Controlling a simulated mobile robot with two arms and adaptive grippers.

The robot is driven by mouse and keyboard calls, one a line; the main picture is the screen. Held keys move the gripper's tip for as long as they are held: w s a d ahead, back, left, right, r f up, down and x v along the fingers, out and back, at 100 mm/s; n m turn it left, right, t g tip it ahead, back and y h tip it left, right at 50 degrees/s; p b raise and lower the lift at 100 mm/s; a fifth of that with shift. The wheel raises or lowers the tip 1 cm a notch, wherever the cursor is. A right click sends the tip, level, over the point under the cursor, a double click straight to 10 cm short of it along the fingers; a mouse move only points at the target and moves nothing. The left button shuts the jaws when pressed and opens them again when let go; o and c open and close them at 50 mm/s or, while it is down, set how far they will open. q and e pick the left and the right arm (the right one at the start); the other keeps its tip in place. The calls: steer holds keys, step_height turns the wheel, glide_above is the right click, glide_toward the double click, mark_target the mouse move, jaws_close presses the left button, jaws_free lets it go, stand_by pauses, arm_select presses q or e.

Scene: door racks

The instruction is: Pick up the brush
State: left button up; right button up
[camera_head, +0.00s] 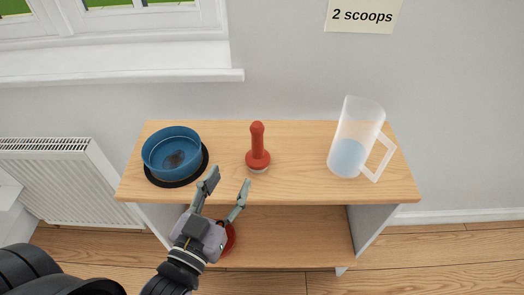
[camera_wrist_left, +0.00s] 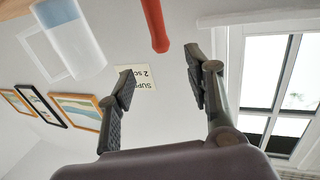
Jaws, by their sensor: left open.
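The brush (camera_head: 257,146) has a red handle and stands upright on the wooden shelf top, between a blue bowl and a jug. Its pale lower end rests on the wood. The red handle also shows at the top of the left wrist view (camera_wrist_left: 155,24), cut off by the frame edge. My left gripper (camera_head: 229,180) is open and empty in front of the shelf's front edge, a little left of and nearer than the brush. Its two fingers also show spread apart in the left wrist view (camera_wrist_left: 158,82). My right gripper is not in view.
A blue bowl (camera_head: 171,150) sits on a dark round mat at the left of the shelf top (camera_head: 215,135). A clear jug (camera_head: 357,135) with some water stands at the right. A red round thing (camera_head: 230,238) is partly hidden behind my left gripper, on the lower shelf.

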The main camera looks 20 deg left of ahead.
mark_target(255, 137)
arm_select(q)
steer(key=w, duration=0.3)
steer(key=w+p, duration=0.1)
steer(key=w, duration=0.2)
steer(key=w+p, duration=0.1)
steer(key=w, duration=0.3)
steer(key=shift+d, duration=0.4)
steer(key=shift+w, duration=0.45)
steer(key=w, duration=0.3)
steer(key=w+p, duration=0.1)
steer(key=shift+w+d+f, duration=0.1)
steer(key=shift+w+d, duration=0.2)
steer(key=shift+w, duration=0.1)
steer(key=shift+c, duration=0.4)
jaws_close()
